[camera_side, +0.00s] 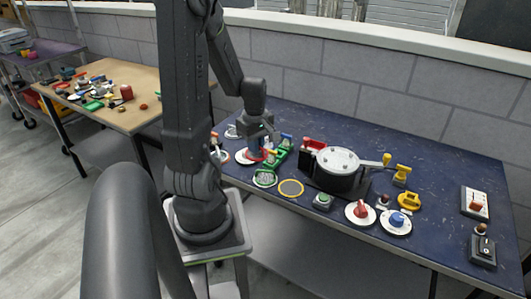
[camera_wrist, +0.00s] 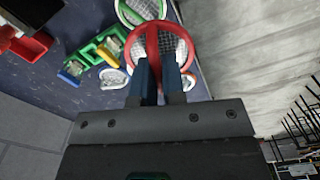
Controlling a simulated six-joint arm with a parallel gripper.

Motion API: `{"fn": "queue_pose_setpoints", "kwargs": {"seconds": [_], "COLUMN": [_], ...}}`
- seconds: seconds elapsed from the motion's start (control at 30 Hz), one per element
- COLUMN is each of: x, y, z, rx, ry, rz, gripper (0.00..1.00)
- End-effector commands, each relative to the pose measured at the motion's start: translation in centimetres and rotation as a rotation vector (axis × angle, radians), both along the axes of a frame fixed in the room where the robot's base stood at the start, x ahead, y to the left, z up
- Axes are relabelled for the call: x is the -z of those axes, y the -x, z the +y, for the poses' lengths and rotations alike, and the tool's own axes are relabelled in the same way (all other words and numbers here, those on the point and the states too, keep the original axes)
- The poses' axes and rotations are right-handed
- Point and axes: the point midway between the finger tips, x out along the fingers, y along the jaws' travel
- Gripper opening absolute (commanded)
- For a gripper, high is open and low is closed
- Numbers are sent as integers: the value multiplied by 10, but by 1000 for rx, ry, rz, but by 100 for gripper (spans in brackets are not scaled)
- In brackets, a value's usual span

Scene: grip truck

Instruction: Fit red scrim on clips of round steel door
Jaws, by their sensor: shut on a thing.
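My gripper (camera_wrist: 160,72) has its two dark blue fingers close together at the near rim of the red scrim (camera_wrist: 177,44), a red ring with grey mesh and a red bar across it. In the side view my gripper (camera_side: 262,143) points down at the left part of the blue table, and the red scrim (camera_side: 250,156) shows under it. Whether the scrim touches the table I cannot tell. A round steel disc (camera_side: 338,159), likely the round steel door, lies on top of a black body right of my gripper. Its clips are too small to make out.
Green-rimmed (camera_side: 264,178) and yellow-rimmed (camera_side: 290,188) mesh rings lie in front. A green holder (camera_side: 281,154) stands between my gripper and the black body. A yellow-knobbed lever (camera_side: 386,159) sticks out right. Several knobs and switches line the blue table's (camera_side: 440,180) front and right.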

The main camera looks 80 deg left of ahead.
Motion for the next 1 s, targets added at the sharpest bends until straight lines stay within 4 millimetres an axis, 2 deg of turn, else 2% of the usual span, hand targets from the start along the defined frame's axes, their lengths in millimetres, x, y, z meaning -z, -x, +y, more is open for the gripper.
{"fn": "queue_pose_setpoints", "kwargs": {"seconds": [0.13,0.27,0.4,0.5,0.6,0.7,0.8,1.0], "x": [-10,-21,-33,-40,-46,-50,-51,-42], "y": [-33,-88,-149,-185,-212,-229,-238,-241], "z": [9,9,-5,-21,-36,-48,-55,-57], "rx": [42,93,146,176,197,212,219,219], "ry": [-3,-3,-1,-1,0,0,0,1], "rz": [-2,-3,-3,-3,-4,-4,-3,-3], "gripper": [0,0,0,0,0,0,0,0]}}
